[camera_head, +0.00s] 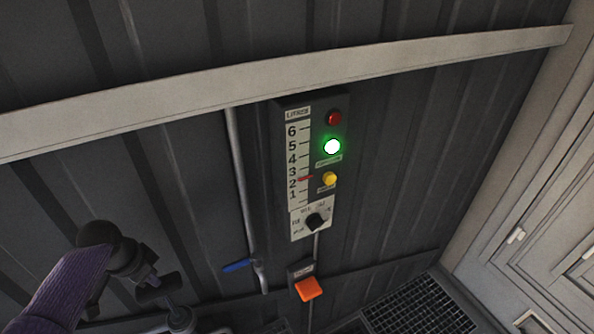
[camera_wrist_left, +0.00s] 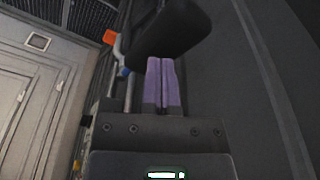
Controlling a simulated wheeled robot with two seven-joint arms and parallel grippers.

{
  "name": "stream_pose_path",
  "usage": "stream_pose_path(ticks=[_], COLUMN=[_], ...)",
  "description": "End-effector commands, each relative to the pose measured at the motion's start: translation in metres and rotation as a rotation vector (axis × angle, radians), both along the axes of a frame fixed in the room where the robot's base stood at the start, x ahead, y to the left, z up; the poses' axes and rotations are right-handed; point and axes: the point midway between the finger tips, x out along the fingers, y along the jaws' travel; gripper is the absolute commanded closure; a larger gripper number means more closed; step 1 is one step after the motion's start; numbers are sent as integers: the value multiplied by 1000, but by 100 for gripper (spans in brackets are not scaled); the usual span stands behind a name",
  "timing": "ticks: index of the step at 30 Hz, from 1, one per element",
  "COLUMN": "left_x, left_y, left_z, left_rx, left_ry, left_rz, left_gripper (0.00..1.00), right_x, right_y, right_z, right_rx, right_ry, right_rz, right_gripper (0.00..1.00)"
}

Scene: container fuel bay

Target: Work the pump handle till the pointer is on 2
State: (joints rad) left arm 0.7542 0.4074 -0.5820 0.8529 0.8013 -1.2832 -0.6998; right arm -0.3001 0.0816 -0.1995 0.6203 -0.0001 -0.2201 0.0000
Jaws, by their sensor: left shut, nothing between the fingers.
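The gauge panel (camera_head: 298,160) on the ribbed wall has a scale from 1 to 6. Its red pointer (camera_head: 305,178) is at about the 2 mark, perhaps a hair above; the mark is too small to read exactly. The pump handle, a black grip (camera_head: 156,291), is at the lower left of the head view and fills the top of the left wrist view (camera_wrist_left: 175,35). My left gripper (camera_head: 147,277) is at this grip. Its purple fingers (camera_wrist_left: 161,62) are shut together, with nothing between them, tips close against the grip; contact is unclear. My right gripper is out of view.
A green lamp (camera_head: 332,146) is lit beneath a dark red one (camera_head: 334,118). A yellow button (camera_head: 330,179) and black selector knob (camera_head: 316,221) are below. A blue lever (camera_head: 236,266), orange block (camera_head: 308,288) and floor grating (camera_head: 418,308) lie right of the handle.

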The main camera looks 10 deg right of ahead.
Motion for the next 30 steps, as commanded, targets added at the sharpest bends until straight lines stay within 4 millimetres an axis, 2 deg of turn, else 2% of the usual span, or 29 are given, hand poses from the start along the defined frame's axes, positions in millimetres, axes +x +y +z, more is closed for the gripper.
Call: stream_pose_path(ticks=[1, 30], left_x=[0, -2], left_y=[0, 0], left_z=[-9, -98], left_rx=[0, 0], left_ry=[0, 6], left_rz=[0, -1], left_gripper=[100, 100], right_x=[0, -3], right_y=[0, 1], right_z=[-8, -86], right_rx=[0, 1], right_ry=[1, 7], right_rz=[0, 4], right_gripper=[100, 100])
